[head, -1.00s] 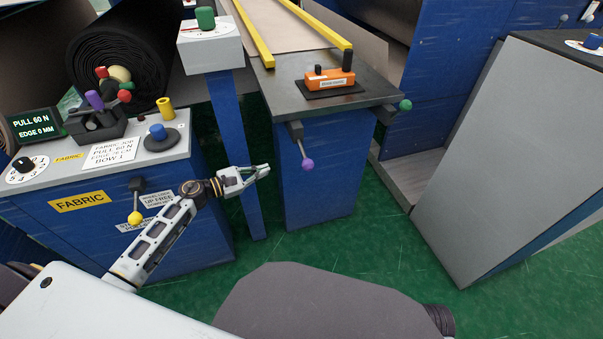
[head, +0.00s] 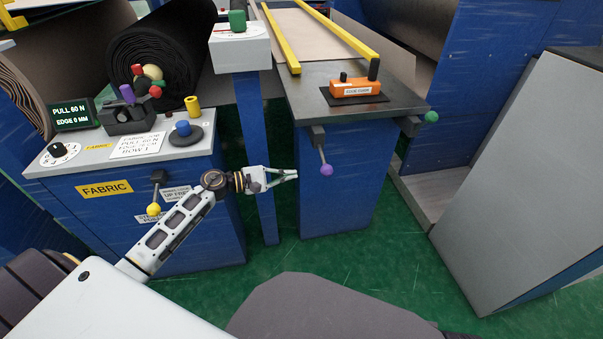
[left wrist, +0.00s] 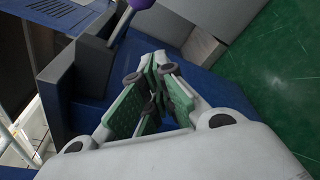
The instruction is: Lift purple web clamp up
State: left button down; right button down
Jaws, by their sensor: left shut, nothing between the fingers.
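The purple web clamp is a lever with a purple ball knob (head: 326,170) on a thin metal rod. It hangs down from a dark bracket under the front edge of the steel-topped table. In the left wrist view the purple knob (left wrist: 140,4) is cut off by the top edge, with its rod and dark bracket below and left. My left gripper (head: 296,174) is shut and empty, just left of the knob and apart from it. Its green-padded fingers also show in the left wrist view (left wrist: 153,82). My right gripper is not in view.
A green ball knob (head: 431,117) sticks out at the table's right corner. An orange box (head: 356,87) lies on the tabletop. A blue post (head: 268,170) stands behind my left gripper. The fabric console (head: 60,172), with a yellow-knobbed lever (head: 153,210), is at left. Green floor is free in front.

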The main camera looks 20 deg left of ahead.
aim_at(323, 159)
pick_arm(q)
jog(key=shift+x, duration=4.95)
jog(key=s+r, duration=0.1)
jog(key=s+d+r, duration=0.1)
jog(key=s, duration=0.1)
jog(key=shift+r, duration=0.35)
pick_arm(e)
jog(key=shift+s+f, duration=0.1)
pick_arm(q)
jog(key=shift+d+r, duration=0.1)
jog(key=shift+r, duration=0.05)
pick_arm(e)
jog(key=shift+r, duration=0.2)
pick_arm(q)
jog(key=shift+r+n+p, duration=0.15)
jog(key=shift+n+p, duration=0.15)
jog(key=shift+p, duration=0.2)
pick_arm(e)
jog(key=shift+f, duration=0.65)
